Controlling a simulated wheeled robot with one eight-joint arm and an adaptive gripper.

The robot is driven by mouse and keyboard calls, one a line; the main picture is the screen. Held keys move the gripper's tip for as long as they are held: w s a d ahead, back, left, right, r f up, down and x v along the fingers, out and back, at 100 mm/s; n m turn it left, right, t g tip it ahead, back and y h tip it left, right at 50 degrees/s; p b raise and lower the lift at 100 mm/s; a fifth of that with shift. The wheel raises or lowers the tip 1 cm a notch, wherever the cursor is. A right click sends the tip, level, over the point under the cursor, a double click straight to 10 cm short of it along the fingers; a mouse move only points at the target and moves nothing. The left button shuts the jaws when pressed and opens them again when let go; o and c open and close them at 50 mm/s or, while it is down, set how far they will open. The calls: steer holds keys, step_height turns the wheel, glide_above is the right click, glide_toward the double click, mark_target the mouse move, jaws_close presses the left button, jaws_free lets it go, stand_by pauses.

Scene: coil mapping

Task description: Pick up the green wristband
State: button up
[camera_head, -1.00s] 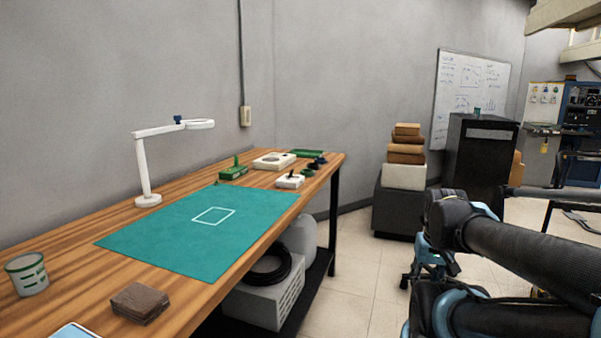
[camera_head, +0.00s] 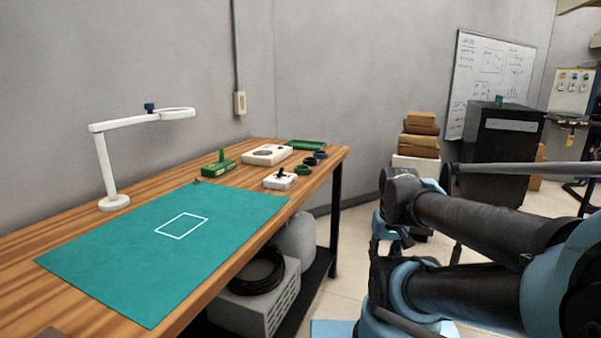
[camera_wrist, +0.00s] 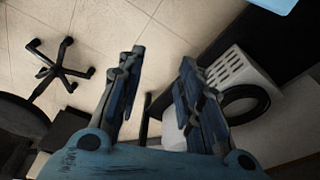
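The green wristband (camera_head: 302,170) is a small dark green ring lying on the wooden table near its far right end. A dark blue band (camera_head: 311,162) and a blackish band (camera_head: 320,155) lie just behind it. My gripper (camera_wrist: 161,60) shows in the wrist view with its two fingers spread apart and nothing between them. It points down toward the floor beside the table, away from the wristband. The wristband does not show in the wrist view. In the head view my arm is at the right, off the table.
Near the bands are a white switch box (camera_head: 280,181), a white device (camera_head: 267,154), a green device (camera_head: 218,166) and a green tray (camera_head: 306,145). A teal mat (camera_head: 130,270) and a white lamp (camera_head: 113,203) are nearer. A dark cabinet (camera_head: 497,150) stands beyond.

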steer(key=o, duration=1.1)
steer(key=shift+w+a+r+n, duration=0.1)
steer(key=shift+a+r+n, duration=0.05)
steer(key=shift+r, duration=0.45)
steer(key=shift+a+r+n, duration=0.15)
steer(key=shift+r, duration=0.45)
steer(key=w+a+r+n+y, duration=0.1)
steer(key=w+a+r+n, duration=0.4)
steer(key=w+r, duration=0.55)
steer(key=w+a+r+n+y, duration=0.2)
steer(key=w+a+r, duration=0.45)
steer(key=w, duration=0.75)
steer(key=w+a+r+n+y, duration=0.1)
steer(key=w+a+r+n, duration=0.4)
steer(key=w+r, duration=0.6)
steer(key=shift+m, duration=0.5)
steer(key=x, duration=1.2)
steer(key=shift+w+f, duration=0.25)
steer(key=shift+w, duration=0.15)
steer(key=shift+s+a+x, duration=0.1)
steer(key=shift+s+x, duration=0.05)
steer(key=shift+x, duration=1.3)
steer(key=shift+s+a+x, duration=0.1)
steer(key=shift+s+x, duration=0.05)
steer(key=shift+x, duration=1.3)
